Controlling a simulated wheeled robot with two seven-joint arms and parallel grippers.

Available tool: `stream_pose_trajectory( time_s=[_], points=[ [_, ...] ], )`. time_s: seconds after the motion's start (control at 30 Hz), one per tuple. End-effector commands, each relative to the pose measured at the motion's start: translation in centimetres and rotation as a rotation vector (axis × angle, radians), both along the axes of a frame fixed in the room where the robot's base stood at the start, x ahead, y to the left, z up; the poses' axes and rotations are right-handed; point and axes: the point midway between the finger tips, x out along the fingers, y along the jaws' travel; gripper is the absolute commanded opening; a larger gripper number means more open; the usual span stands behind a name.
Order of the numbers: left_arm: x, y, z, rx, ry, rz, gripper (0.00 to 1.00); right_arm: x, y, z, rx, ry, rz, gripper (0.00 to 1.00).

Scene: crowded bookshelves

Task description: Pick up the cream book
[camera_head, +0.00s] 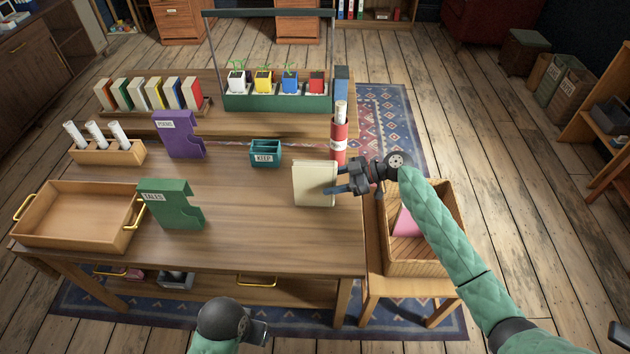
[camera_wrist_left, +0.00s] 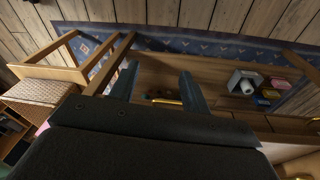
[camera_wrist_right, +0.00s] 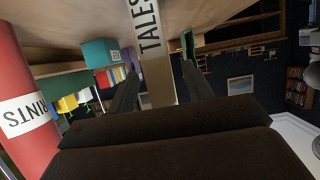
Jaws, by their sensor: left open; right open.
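The cream book (camera_head: 313,186) stands upright near the right edge of the table. Its spine with a TALES label shows in the right wrist view (camera_wrist_right: 148,35). My right gripper (camera_head: 329,178) is open at the book's right side, and the book's spine lies between its fingers in the right wrist view. I cannot tell whether the fingers touch it. My left gripper (camera_wrist_left: 158,72) is open and empty, low in front of the table; its fingertips are hard to make out in the head view.
A red PRINTS cylinder (camera_head: 338,145) stands close behind the book. A teal KEEP box (camera_head: 265,153), a green TALES holder (camera_head: 170,203) and a purple holder (camera_head: 179,135) stand to the left. A wooden crate (camera_head: 448,262) sits on a chair at right.

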Motion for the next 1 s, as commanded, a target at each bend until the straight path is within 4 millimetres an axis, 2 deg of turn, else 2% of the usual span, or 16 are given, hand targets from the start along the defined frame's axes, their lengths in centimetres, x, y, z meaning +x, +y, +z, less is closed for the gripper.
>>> stream_pose_trajectory(
  time_s=[0.3, 0.57, 0.6, 0.83, 0.87, 1.0],
  points=[
    [1.0, -0.2, -3.4, 0.006, 0.002, 0.0, 0.47, 0.0, 1.9, -0.7, -0.001, 0.0, 0.001, 0.51],
    [1.0, -0.2, -3.7, 0.005, 0.0, 0.0, 0.47, 0.0, 2.0, -0.8, -0.001, 0.0, 0.0, 0.51],
    [1.0, -0.2, -3.7, 0.005, 0.0, 0.0, 0.47, 0.0, 2.0, -0.8, -0.001, 0.0, 0.0, 0.49],
    [1.1, -0.2, -3.6, 0.004, -0.002, 0.0, 0.47, 0.0, 2.0, -0.8, -0.001, 0.0, 0.0, 0.04],
    [1.1, -0.3, -3.6, 0.004, -0.003, 0.0, 0.47, 0.0, 2.0, -0.8, -0.001, 0.0, 0.0, 0.0],
    [1.2, -0.3, -3.6, 0.004, -0.003, 0.001, 0.47, 0.0, 2.0, -0.7, 0.0, -0.001, 0.0, 0.0]
  ],
)
